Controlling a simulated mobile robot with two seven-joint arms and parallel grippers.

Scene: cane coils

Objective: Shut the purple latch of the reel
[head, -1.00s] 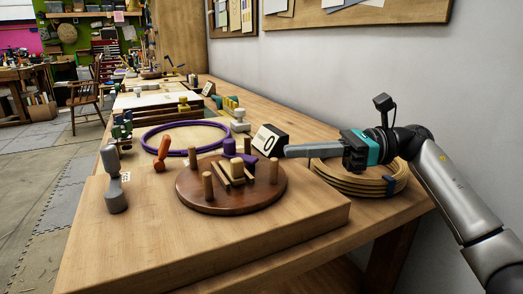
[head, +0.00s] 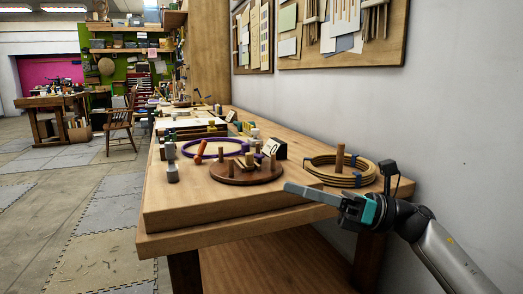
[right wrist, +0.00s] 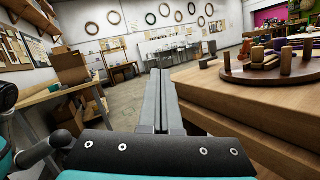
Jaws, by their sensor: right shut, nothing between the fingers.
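The reel (head: 233,178) is a round dark wooden disc with upright pegs, on the raised board at the table's near end. It also shows at the right of the right wrist view (right wrist: 238,74). The purple latch (right wrist: 279,44) shows small among the pegs there; I cannot tell its position. In the head view the pegs mostly hide it. My right gripper (head: 289,187) is shut and empty, to the right of the reel and apart from it. Its closed fingers (right wrist: 160,78) point past the table's edge in the right wrist view. My left gripper is not in view.
A coil of cane (head: 318,173) around a peg lies right of the reel, close to my right arm. A purple ring (head: 190,155), an orange-handled tool (head: 200,149) and a grey tool (head: 172,172) lie left and behind. Floor left of the table is free.

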